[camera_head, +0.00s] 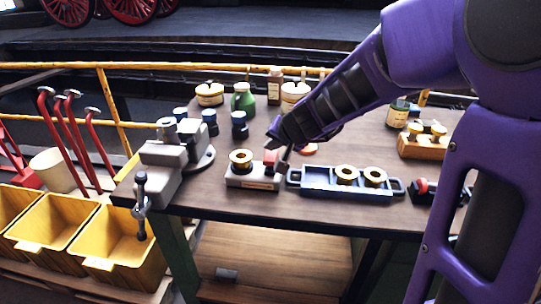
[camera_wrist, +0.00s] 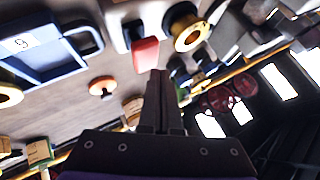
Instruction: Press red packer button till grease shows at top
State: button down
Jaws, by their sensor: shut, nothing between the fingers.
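The packer (camera_head: 252,180) is a pale block with a small label, near the front of the bench. A brass ring with a dark centre (camera_head: 241,158) sits on its left end; the ring also shows in the wrist view (camera_wrist: 190,35). The red button (camera_head: 270,157) is on the packer's right end, and it shows large in the wrist view (camera_wrist: 146,54). My gripper (camera_head: 281,167) is shut and empty, pointing down close beside the button. In the wrist view its fingertips (camera_wrist: 158,74) overlap the button's edge; I cannot tell whether they touch. No grease is discernible at the ring.
A grey vise (camera_head: 177,152) stands left of the packer. A blue tray (camera_head: 318,184) with two brass rings lies just right. Bottles, tins and dark-blue pots stand behind. A wooden block with brass parts (camera_head: 423,147) is at right. Yellow bins (camera_head: 127,248) are below left.

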aim_at(269, 156)
jog(key=shift+f+b, duration=0.4)
jog(key=shift+s+f+b, duration=0.1)
jog(key=shift+f+b, duration=1)
jog(key=shift+b, duration=0.05)
dwell(1.0)
jog(key=shift+r, duration=0.1)
jog(key=shift+r+p, duration=1.25)
jog(key=shift+r, duration=0.1)
notch_tip(269, 156, up, 5)
jog(key=p, duration=0.4)
jog(key=shift+r, duration=0.1)
dwell(0.5)
